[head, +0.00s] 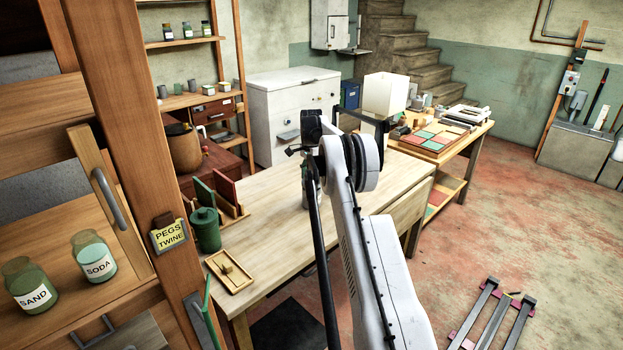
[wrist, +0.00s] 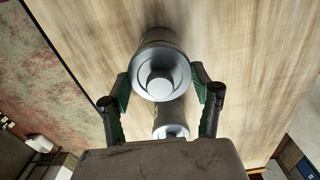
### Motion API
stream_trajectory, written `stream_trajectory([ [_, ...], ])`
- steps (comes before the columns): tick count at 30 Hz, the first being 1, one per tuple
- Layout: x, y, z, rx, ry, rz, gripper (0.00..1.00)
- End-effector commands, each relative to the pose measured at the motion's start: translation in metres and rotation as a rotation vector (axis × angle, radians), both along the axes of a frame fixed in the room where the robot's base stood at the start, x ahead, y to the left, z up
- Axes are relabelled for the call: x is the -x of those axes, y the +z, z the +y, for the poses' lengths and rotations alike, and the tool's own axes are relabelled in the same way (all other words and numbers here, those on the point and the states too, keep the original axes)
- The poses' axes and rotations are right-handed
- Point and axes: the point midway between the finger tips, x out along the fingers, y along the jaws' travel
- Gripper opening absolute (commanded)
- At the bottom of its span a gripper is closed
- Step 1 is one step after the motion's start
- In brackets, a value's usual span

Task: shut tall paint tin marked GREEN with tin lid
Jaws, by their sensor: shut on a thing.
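My gripper (wrist: 160,84) shows in the wrist view with green-padded fingers on both sides of a round silver tin lid (wrist: 160,82), which has a raised centre knob. The gripper is shut on this lid. A silver cylindrical body (wrist: 155,38) shows directly beyond the lid; I cannot tell whether the lid touches it or is seated. A second silver round thing (wrist: 171,130) stands lower, partly hidden by my gripper's body. In the head view a greyish tin (head: 305,192) on the table is mostly hidden by my arm. No GREEN marking is readable.
The wooden table (head: 270,205) has a clear top around the tin. A green lidded can (head: 206,230), a wooden rack (head: 235,208) and a small wooden tray (head: 231,271) are at its left end. A white lamp (head: 386,95) and a second cluttered table (head: 470,140) stand behind.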

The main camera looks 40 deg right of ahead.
Motion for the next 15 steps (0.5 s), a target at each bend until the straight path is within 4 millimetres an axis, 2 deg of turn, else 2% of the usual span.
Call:
stream_trajectory([
  [15,0.0000,-0.0039,0.0000,0.000,0.000,0.000,0.29],
])
